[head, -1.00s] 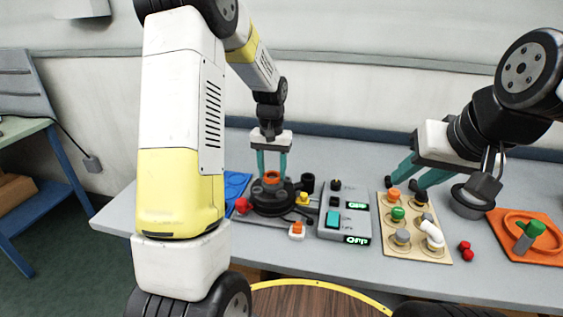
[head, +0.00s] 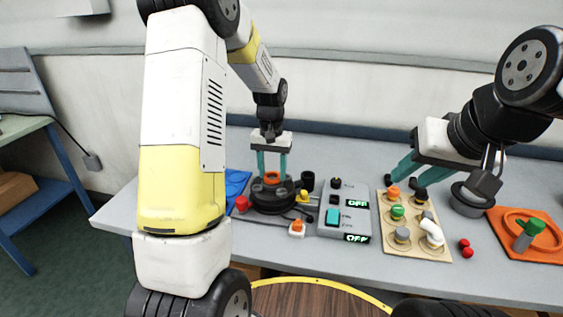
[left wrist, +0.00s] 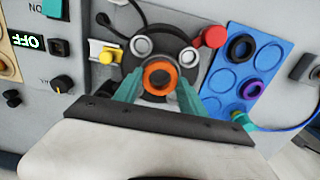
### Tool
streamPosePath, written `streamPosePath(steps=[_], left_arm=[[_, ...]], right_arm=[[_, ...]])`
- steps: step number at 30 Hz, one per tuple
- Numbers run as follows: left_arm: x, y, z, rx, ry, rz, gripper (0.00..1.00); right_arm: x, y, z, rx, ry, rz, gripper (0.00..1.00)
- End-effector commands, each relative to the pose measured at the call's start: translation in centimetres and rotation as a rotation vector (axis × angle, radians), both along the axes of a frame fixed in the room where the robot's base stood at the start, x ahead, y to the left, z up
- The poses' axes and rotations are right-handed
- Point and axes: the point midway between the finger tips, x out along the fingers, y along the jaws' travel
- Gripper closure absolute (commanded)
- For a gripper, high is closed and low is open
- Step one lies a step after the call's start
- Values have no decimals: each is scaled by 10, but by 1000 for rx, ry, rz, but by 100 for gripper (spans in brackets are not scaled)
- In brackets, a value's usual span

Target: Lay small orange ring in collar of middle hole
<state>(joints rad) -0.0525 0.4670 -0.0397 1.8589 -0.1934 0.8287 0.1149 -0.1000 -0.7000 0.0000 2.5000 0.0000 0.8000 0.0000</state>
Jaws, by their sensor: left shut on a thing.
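The small orange ring (left wrist: 170,80) is between the two teal fingertips of my left gripper (head: 272,177). The gripper is shut on it. In the head view the ring (head: 272,175) shows over the round black tank top (head: 273,205). In the left wrist view the ring is in front of a dark round opening on that top, with two grey-rimmed holes (left wrist: 141,46) (left wrist: 188,55) beside it. I cannot tell whether the ring touches the collar beneath. My right gripper (head: 406,184) is open, with its fingers apart, above the pegboard.
A blue tray (left wrist: 219,75) with round recesses holds a black ring and a purple ring (left wrist: 252,89). A red knob (left wrist: 215,37) and a yellow block (left wrist: 103,52) flank the tank. A grey switch box (head: 345,190), a beige pegboard (head: 438,250) and an orange tray (head: 500,220) stand to the right.

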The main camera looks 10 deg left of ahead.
Motion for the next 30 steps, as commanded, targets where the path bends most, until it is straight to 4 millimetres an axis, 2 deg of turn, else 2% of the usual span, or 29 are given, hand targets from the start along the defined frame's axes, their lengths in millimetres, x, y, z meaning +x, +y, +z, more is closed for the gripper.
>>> streamPosePath(steps=[28,29,30], left_arm=[[0,0,-4,0,0,0,100],[0,0,-4,0,0,0,50],[0,0,-4,0,0,0,42]], right_arm=[[0,0,0,0,0,0,64],[0,0,0,0,0,0,64],[0,0,0,0,0,0,64]])
